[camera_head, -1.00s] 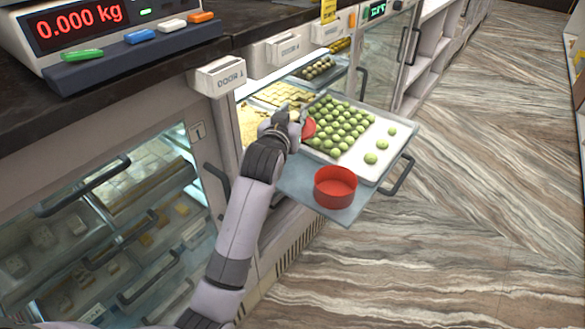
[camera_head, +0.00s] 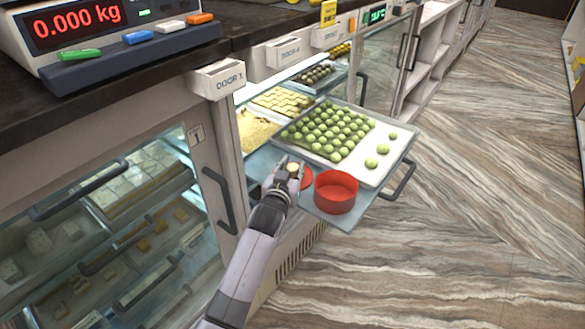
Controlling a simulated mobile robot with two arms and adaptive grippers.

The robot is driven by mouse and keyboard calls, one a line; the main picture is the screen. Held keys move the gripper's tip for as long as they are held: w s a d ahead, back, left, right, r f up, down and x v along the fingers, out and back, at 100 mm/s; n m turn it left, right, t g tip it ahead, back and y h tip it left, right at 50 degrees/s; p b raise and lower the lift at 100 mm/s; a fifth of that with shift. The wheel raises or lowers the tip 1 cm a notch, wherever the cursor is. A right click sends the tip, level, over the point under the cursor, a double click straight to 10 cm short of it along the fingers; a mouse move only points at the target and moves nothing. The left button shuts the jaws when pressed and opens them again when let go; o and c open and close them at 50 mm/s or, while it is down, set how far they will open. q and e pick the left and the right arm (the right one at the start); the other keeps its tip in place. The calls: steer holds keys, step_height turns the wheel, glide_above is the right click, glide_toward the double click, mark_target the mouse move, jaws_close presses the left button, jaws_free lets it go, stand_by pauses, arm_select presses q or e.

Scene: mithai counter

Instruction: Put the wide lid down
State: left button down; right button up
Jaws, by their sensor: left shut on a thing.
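The wide lid (camera_head: 306,180) is red and round, and only part of it shows beside my left gripper (camera_head: 293,173). The gripper is shut on the lid and hides much of it. The lid is just left of an open red round container (camera_head: 336,192), over the pulled-out grey shelf (camera_head: 356,213). I cannot tell whether the lid touches the shelf or the container. My right gripper is not in view.
A tray (camera_head: 378,131) with several green balls lies behind the container on the pulled-out shelf. A scale (camera_head: 90,40) sits on the dark counter. Patterned floor lies free at the right.

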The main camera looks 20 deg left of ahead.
arm_select(q)
steer(key=c, duration=1.2)
jaws_free()
steer(key=shift+f, duration=0.1)
steer(key=shift+c, duration=0.2)
steer(key=shift+s, duration=0.1)
steer(key=s+r, duration=0.2)
steer(key=s, duration=0.9)
steer(key=shift+s+d, duration=0.3)
steer(key=shift+s, duration=0.05)
